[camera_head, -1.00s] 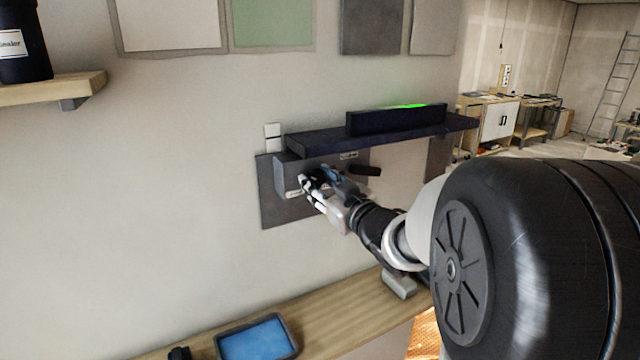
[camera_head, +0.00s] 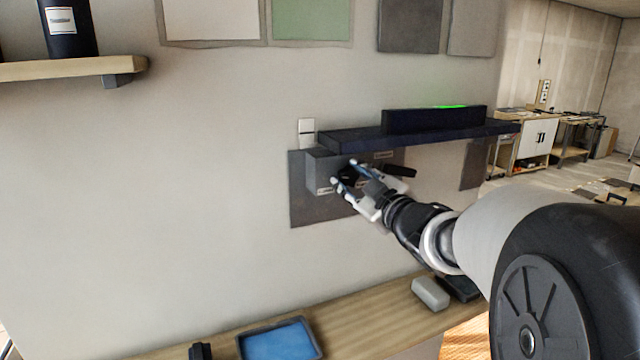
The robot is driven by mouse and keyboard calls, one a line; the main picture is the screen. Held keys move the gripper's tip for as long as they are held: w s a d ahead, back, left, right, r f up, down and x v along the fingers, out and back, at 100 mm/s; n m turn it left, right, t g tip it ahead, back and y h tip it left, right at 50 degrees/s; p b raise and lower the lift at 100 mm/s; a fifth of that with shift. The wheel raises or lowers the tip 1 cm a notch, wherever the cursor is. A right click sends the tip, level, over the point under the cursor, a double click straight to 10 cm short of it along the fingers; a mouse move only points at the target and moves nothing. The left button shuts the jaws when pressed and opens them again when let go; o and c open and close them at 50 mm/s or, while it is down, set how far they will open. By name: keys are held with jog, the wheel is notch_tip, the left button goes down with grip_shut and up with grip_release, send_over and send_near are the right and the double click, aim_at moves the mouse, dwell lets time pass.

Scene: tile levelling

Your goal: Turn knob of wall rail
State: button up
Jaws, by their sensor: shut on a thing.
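The wall rail (camera_head: 420,135) is a dark blue ledge on the wall, right of the picture's middle. A grey box (camera_head: 318,172) sits under its left end on a dark plate (camera_head: 303,210). A small black knob (camera_head: 348,174) on the box's front is partly hidden by my fingers. My gripper (camera_head: 346,175) reaches in from the lower right and is shut on the knob, one fingertip to its lower left and one at its upper right. The knob's exact angle cannot be told.
A dark bar (camera_head: 435,119) with a green glow stands on the rail. A black handle (camera_head: 401,170) sticks out right of the knob. Below are a wooden bench (camera_head: 365,325), a blue tray (camera_head: 280,341) and a grey block (camera_head: 430,293).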

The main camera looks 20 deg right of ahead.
jog(key=o, duration=1.1)
jog(key=shift+c, duration=0.2)
jog(key=s, duration=0.7)
jog(key=shift+s+d, duration=0.15)
jog(key=shift+s, duration=0.1)
